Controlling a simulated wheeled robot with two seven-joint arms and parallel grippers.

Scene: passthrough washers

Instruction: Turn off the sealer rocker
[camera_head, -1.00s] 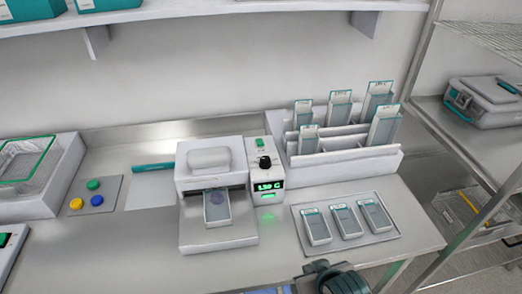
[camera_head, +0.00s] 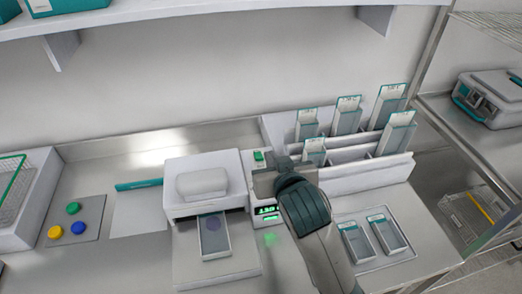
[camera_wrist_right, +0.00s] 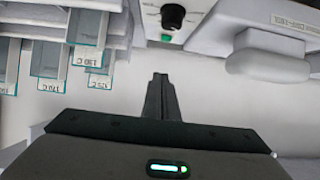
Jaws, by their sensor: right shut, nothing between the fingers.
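The sealer (camera_head: 205,183) is a white machine on the bench, with a control box at its right side. Its green rocker (camera_head: 258,156) is on top of the box at the back, lit green. My right gripper (camera_head: 268,180) is over the control box, close to the rocker, and hides the knob in the head view. In the wrist view its fingers (camera_wrist_right: 160,77) are shut and empty, pointing toward the rocker, apparently apart from it. My left gripper is not in view.
A white rack (camera_head: 350,180) with several labelled pouches stands right of the control box. A tray (camera_head: 400,255) with pouches lies in front of it, partly behind my right arm. A button pad (camera_head: 90,222) is at the left. A shelf (camera_head: 200,20) runs above.

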